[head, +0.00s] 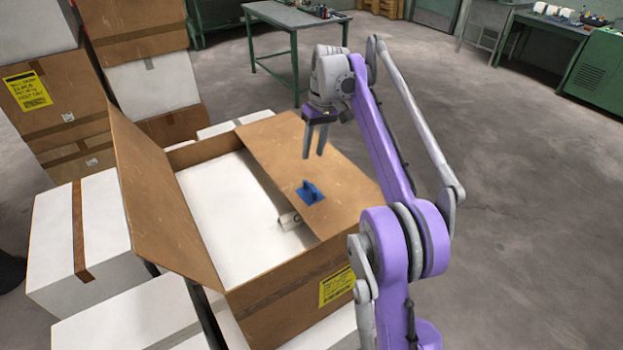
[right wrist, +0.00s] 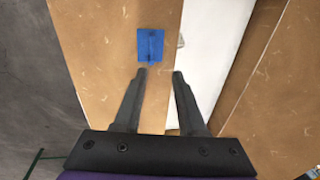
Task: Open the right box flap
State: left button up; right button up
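A brown cardboard box (head: 275,300) stands in the middle of the head view, with a white inside. Its left flap (head: 155,195) stands raised and tilted outward. Its right flap (head: 290,155) lies over the right part of the opening, with a blue handle (head: 311,192) on it. The blue handle also shows in the right wrist view (right wrist: 151,45). My right gripper (head: 313,157) is above the right flap, behind the handle in the head view. Its fingers are apart with nothing between them. A small light cylinder (head: 290,219) shows at the flap's inner edge. My left gripper is not in view.
White boxes (head: 100,225) and stacked brown boxes (head: 65,120) crowd the left. A green-legged table (head: 295,18) stands behind. A green workbench (head: 590,60) is at the far right. The floor (head: 530,190) on the right is clear.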

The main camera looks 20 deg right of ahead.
aim_at(310, 187)
jog(key=shift+g, duration=0.3)
jog(key=f+b, duration=0.1)
jog(key=f, duration=0.6)
jog(key=f+b, duration=0.1)
jog(key=f, duration=0.3)
jog(key=shift+w+d+b, duration=0.1)
jog(key=shift+w+b, duration=0.25)
jog(key=shift+w, duration=0.05)
jog(key=shift+w+f, duration=0.1)
jog(key=shift+f, duration=0.4)
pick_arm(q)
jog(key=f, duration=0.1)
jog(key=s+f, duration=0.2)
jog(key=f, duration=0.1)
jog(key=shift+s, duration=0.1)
pick_arm(e)
grip_shut()
